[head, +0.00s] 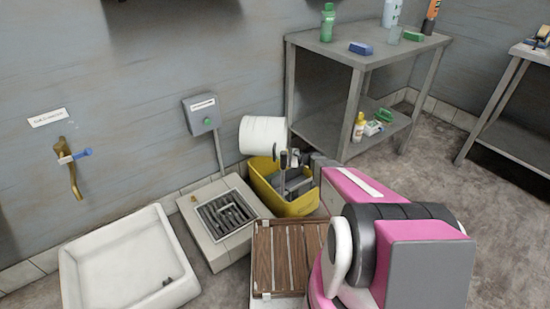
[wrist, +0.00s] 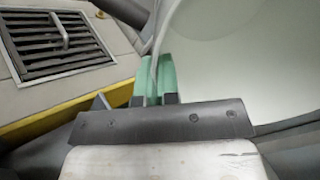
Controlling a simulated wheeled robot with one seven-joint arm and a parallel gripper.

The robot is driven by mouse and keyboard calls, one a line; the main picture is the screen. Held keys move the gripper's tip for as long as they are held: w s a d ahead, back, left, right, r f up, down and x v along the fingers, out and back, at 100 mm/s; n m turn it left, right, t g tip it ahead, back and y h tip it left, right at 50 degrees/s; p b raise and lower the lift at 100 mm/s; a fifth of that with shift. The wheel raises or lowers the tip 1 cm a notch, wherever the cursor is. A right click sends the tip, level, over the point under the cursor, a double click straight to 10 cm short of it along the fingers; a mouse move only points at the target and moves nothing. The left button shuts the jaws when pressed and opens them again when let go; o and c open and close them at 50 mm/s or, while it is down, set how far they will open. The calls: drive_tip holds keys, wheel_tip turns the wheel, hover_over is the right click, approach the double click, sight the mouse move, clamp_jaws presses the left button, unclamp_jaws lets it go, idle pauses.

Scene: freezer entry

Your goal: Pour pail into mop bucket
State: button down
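The white pail (head: 262,134) is held up, tipped onto its side, above the back of the yellow mop bucket (head: 262,181). My gripper (head: 289,157) is at the pail's right, over the bucket. In the wrist view, the green fingertips (wrist: 155,80) are closed around the pail's thin handle (wrist: 158,40), with the pale pail wall (wrist: 250,65) close on the right. The bucket's yellow rim (wrist: 60,118) shows at the left there. The inside of the pail and any contents are hidden, and my arm covers part of the bucket.
A floor drain (head: 228,216) lies left of the bucket, with a white basin (head: 130,260) beyond. A wooden slatted board (head: 275,262) is in front. A grey control box (head: 202,115) is on the wall. A metal table (head: 345,52) with bottles stands behind right. Floor is open at far right.

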sight(275, 134)
drive_tip(key=r+h, duration=0.1)
drive_tip(key=r, duration=0.1)
drive_tip(key=r+h, duration=0.1)
drive_tip(key=r, duration=0.1)
drive_tip(key=a+r+h, duration=0.1)
drive_tip(key=r, duration=0.1)
drive_tip(key=shift+g, duration=0.3)
drive_tip(key=r+h, duration=0.2)
drive_tip(key=a+r+g+h, duration=0.1)
drive_tip(key=r+h, duration=0.1)
drive_tip(key=r, duration=0.1)
drive_tip(key=r+h, duration=0.3)
drive_tip(key=shift+w+a, duration=0.15)
drive_tip(key=shift+w, duration=0.05)
drive_tip(key=shift+r+g+h, duration=0.3)
drive_tip(key=shift+r+h, duration=0.05)
drive_tip(key=shift+h, duration=0.15)
drive_tip(key=shift+r+h, duration=0.15)
drive_tip(key=shift+h, duration=0.65)
drive_tip(key=h, duration=0.2)
drive_tip(key=shift+w+r+g+h, duration=0.1)
drive_tip(key=shift+r+g+h, duration=0.2)
drive_tip(key=shift+g, duration=0.1)
drive_tip(key=shift+r+h, duration=0.2)
drive_tip(key=shift+h, duration=0.9)
